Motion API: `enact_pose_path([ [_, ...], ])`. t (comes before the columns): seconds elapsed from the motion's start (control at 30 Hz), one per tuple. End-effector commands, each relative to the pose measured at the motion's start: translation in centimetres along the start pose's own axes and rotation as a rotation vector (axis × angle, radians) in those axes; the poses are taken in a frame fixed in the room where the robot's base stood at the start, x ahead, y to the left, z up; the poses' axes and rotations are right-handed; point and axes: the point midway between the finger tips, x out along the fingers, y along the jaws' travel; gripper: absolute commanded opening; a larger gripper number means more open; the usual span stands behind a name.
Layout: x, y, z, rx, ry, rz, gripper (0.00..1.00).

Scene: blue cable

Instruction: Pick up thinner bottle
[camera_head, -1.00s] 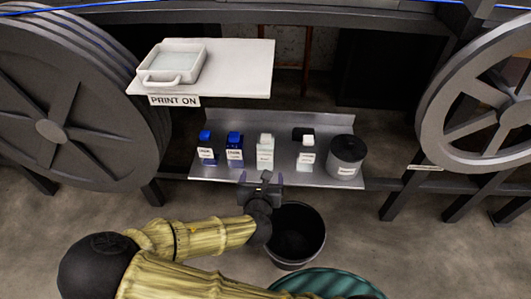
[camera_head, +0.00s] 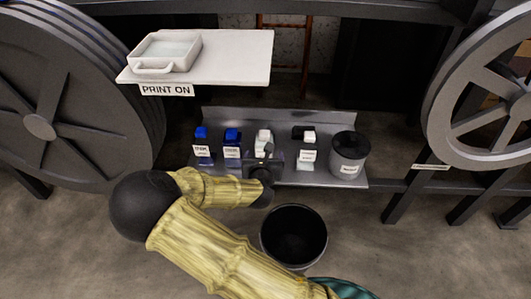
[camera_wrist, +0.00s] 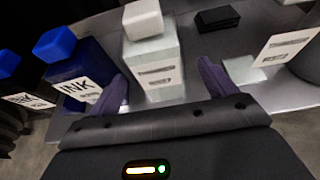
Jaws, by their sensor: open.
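Two white-capped bottles stand upright on the metal shelf, and their small label text is too blurred to tell which one is thinner. The middle white bottle (camera_head: 263,138) is partly hidden behind my gripper (camera_head: 264,160). In the wrist view this bottle (camera_wrist: 152,62) stands between and just beyond the two purple fingers of my open gripper (camera_wrist: 166,82). I cannot tell whether the fingers touch it. The other white bottle (camera_head: 308,152) is to the right, and its label and lower part (camera_wrist: 285,46) show at the right of the wrist view.
Two blue-capped ink bottles (camera_head: 202,147) (camera_head: 232,145) stand left on the shelf (camera_head: 215,116). A dark grey can (camera_head: 349,155) stands right, and a small black object (camera_wrist: 217,18) lies behind. A black bucket (camera_head: 293,235) is below. A white board with a tray (camera_head: 235,62) overhangs the shelf.

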Motion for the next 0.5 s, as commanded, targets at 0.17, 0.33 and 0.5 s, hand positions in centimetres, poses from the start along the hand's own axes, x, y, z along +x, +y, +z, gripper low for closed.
enact_pose_path([
  [0.17, 0.0, 0.0, 0.0, 0.0, 0.001, 0.0, 0.84],
  [0.33, 0.4, -0.2, -0.1, 0.002, 0.0, -0.004, 0.84],
  [0.5, 2.6, -0.3, -0.5, 0.005, 0.0, -0.005, 0.84],
])
